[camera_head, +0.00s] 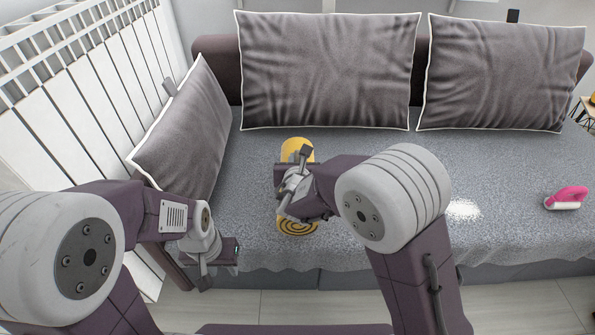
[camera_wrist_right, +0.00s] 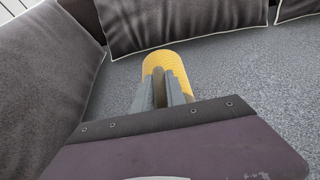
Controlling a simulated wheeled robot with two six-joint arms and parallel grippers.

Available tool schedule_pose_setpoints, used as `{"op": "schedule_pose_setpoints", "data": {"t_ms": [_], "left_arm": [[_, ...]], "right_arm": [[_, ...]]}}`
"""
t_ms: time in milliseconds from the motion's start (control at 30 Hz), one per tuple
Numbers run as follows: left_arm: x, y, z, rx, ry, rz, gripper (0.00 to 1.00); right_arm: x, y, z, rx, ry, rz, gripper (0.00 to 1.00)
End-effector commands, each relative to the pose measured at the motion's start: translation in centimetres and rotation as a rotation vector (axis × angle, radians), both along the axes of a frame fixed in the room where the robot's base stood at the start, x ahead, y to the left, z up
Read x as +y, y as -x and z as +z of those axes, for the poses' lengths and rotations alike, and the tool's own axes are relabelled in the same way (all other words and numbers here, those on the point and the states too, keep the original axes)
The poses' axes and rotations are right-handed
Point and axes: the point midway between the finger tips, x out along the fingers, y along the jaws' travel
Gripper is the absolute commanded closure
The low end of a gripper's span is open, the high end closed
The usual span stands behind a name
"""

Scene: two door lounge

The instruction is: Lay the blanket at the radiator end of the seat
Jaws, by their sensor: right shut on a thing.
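The blanket (camera_head: 297,226) is a yellow roll with a dark spiral on its near end. It is over the left part of the grey seat (camera_head: 370,170), in front of the left back cushion; I cannot tell whether it touches the seat. My right gripper (camera_head: 295,187) is shut on its middle and hides part of it. In the right wrist view the blanket (camera_wrist_right: 168,64) shows beyond the fingers (camera_wrist_right: 166,88). The white radiator (camera_head: 75,115) stands at the far left. My left gripper (camera_head: 203,278) hangs empty near the seat's front left; its finger opening is unclear.
A grey cushion (camera_head: 188,130) leans at the radiator end. Two grey cushions (camera_head: 328,70) (camera_head: 500,72) line the back. A pink-and-white handled thing (camera_head: 567,198) lies on the seat's right part, with a white speckled patch (camera_head: 463,209) left of it.

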Motion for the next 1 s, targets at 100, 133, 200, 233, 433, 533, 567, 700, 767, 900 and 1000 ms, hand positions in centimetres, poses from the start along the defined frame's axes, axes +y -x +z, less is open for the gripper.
{"op": "schedule_pose_setpoints", "data": {"t_ms": [100,133,200,233,433,533,567,700,767,900,1000], "left_arm": [[0.0,0.0,-0.3,0.000,0.000,0.000,0.64],[0.0,0.0,-0.6,0.000,0.000,0.000,0.64],[0.0,0.0,-1.5,0.000,0.000,0.000,0.64],[0.0,0.0,-1.9,0.000,0.000,0.000,0.64],[0.0,0.0,-2.7,0.000,0.000,0.000,0.64],[0.0,0.0,-2.6,0.000,0.000,0.000,0.64],[0.0,0.0,-2.6,0.000,0.000,0.000,0.64],[0.0,0.0,-3.1,0.000,0.000,0.000,0.64],[0.0,0.0,-2.9,0.000,0.000,0.000,0.64],[0.0,0.0,-2.9,0.000,0.000,0.000,0.64],[0.0,0.0,-2.9,0.000,0.000,0.000,0.64]], "right_arm": [[0.0,-0.1,-0.3,-0.003,-0.001,0.000,1.00],[0.0,-0.1,-0.7,-0.003,0.000,-0.001,1.00],[0.0,0.0,-1.9,-0.003,-0.001,-0.001,1.00],[0.0,-0.1,-2.6,-0.003,0.000,0.000,1.00],[0.0,-0.1,-3.9,-0.004,-0.002,-0.001,1.00],[0.0,-0.1,-3.8,-0.004,-0.002,-0.001,1.00],[0.0,-0.1,-3.8,-0.004,-0.002,-0.001,1.00],[0.0,-0.1,-4.2,-0.004,-0.002,-0.001,1.00],[0.0,0.0,-4.2,-0.001,-0.001,0.000,0.67],[-0.1,0.0,-4.2,-0.001,-0.001,0.000,0.62],[0.0,0.0,-4.1,-0.001,-0.001,0.000,0.62]]}}
